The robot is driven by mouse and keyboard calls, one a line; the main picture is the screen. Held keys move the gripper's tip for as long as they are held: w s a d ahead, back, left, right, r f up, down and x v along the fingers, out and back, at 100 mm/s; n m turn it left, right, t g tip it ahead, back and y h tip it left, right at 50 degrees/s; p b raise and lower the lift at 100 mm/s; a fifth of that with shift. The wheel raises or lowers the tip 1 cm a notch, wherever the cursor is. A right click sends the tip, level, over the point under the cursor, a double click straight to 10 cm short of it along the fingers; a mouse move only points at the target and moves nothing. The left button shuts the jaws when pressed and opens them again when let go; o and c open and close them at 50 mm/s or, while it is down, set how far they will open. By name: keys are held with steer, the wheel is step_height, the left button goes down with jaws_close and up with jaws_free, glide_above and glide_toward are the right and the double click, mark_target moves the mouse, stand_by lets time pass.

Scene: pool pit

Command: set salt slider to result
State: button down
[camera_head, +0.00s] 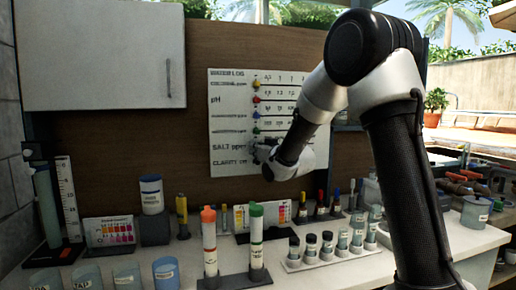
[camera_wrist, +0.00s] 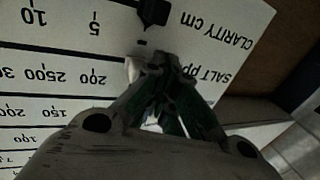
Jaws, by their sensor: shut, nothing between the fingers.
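The log board (camera_head: 228,120) hangs on the brown wall panel, with rows of printed numbers and coloured sliders. In the wrist view the board (camera_wrist: 45,60) appears upside down, with the "SALT pp" label at right and salt numbers running left. A white salt slider (camera_wrist: 133,68) shows in that row, partly hidden by my fingers. My gripper (camera_wrist: 160,62) is shut with its tips beside the slider; I cannot tell whether they touch it. In the head view my gripper (camera_head: 265,152) is at the salt row and hides the slider there.
A black slider (camera_wrist: 152,12) is on the clarity row, close to my fingertips. Yellow (camera_head: 257,86), red (camera_head: 256,100), blue (camera_head: 256,115) and green (camera_head: 256,130) sliders sit above. The counter (camera_head: 330,270) below is crowded with tubes, bottles and cups.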

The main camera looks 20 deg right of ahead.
steer(key=d, duration=0.8)
steer(key=shift+d, duration=0.3)
stand_by(0.5)
steer(key=shift+a, duration=0.15)
steer(key=s+a, duration=0.1)
steer(key=s, duration=0.6)
stand_by(0.5)
